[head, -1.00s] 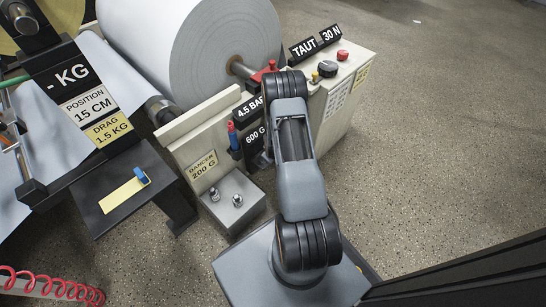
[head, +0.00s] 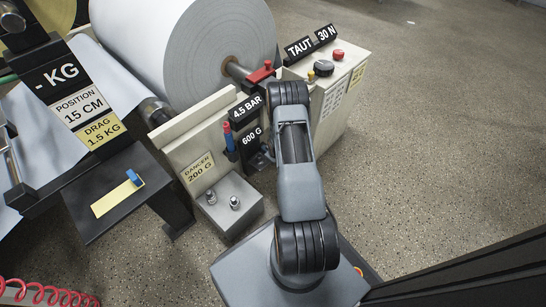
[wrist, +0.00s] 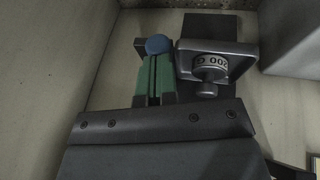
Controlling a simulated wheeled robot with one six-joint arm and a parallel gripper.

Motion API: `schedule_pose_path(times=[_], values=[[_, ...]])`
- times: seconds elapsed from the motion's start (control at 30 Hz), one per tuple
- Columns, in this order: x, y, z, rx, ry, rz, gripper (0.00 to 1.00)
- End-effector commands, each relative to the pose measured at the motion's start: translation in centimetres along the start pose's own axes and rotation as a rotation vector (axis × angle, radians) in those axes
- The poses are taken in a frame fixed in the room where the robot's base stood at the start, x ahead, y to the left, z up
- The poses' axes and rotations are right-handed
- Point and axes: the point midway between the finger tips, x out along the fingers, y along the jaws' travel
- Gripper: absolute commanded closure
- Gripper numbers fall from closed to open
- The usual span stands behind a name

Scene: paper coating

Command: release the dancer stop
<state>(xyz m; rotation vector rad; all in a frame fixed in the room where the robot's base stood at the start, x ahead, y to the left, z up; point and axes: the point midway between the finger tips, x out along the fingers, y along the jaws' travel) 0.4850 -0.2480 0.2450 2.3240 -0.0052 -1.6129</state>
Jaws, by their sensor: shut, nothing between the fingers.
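In the wrist view, my gripper (wrist: 154,76) is shut, with its green fingers together and nothing between them. A round blue knob (wrist: 158,45) shows just beyond the fingertips; whether they touch it I cannot tell. I cannot tell for sure that this knob is the dancer stop. Right of the fingers is a dark bracket with a round weight (wrist: 211,67) marked 200 G. In the head view, the cream panel (head: 187,146) carries a yellow label (head: 199,173) reading DANCER 200 G. My gripper is largely hidden behind my arm there.
A red-and-blue upright part (head: 229,138) stands beside the 4.5 BAR and 600 G displays. A grey block (head: 240,212) with two metal pieces sits below the panel. A control box (head: 338,97) stands to the right. Open floor (head: 445,150) lies right of it.

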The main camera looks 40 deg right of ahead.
Motion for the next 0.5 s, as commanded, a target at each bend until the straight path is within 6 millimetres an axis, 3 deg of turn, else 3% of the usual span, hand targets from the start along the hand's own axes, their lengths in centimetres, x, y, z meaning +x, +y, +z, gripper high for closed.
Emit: schedule_pose_path(times=[0.2, 0.5], values=[[0.3, 2.2, 0.2, 0.002, -0.001, 0.001, 1.00], [0.6, 2.4, 0.3, 0.001, -0.002, 0.001, 1.00]])
